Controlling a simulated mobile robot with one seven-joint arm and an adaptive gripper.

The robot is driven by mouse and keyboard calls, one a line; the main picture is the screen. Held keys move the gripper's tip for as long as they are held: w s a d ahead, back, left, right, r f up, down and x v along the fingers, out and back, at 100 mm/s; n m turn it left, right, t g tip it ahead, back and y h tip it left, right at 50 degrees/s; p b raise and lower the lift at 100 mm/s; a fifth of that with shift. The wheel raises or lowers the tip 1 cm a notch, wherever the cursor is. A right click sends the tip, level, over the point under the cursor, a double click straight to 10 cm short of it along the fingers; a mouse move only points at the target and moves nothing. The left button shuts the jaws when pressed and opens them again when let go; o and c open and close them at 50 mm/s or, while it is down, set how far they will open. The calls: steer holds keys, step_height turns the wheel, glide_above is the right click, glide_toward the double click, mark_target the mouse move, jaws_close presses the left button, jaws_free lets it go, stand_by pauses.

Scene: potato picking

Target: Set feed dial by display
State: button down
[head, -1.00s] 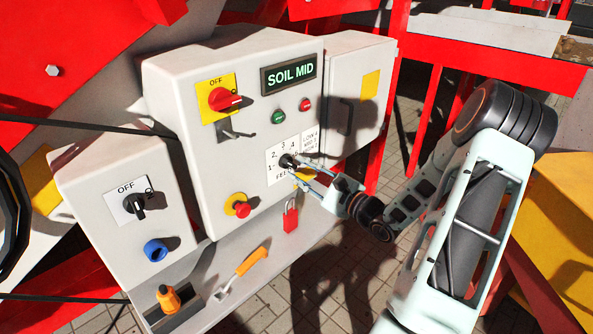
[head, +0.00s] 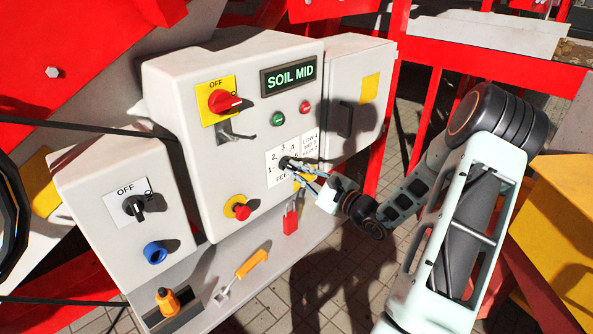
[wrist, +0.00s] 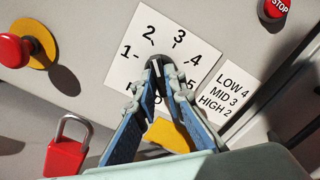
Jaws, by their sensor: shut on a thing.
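The display (head: 290,76) on the grey cabinet reads "SOIL MID" in green letters. The feed dial (head: 285,163) is a small dark knob on a white plate (head: 274,172) numbered 1 to 5. My gripper (wrist: 157,77) is shut on the feed dial (wrist: 155,66), its two fingers on either side of the knob in the wrist view. The fingers hide part of the knob and the plate's lower lettering. I cannot tell for sure which number the pointer faces. A label (wrist: 229,88) beside the plate reads "LOW 4, MID 3, HIGH 2".
A red-and-yellow push button (head: 240,208) is left of the dial. Green (head: 278,119) and red (head: 305,107) buttons sit above. A red rotary switch (head: 222,101) is at upper left. An orange-handled tool (head: 251,264) lies on the shelf.

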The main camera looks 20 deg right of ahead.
steer(key=shift+r+p, duration=0.1)
steer(key=shift+p, duration=0.2)
steer(key=m+p, duration=0.3)
steer(key=shift+r+m, duration=0.1)
steer(key=shift+m, duration=0.3)
steer(key=m+p, duration=0.4)
steer(key=shift+m, duration=0.4)
steer(key=shift+f, duration=0.2)
steer(key=c, duration=2)
jaws_free()
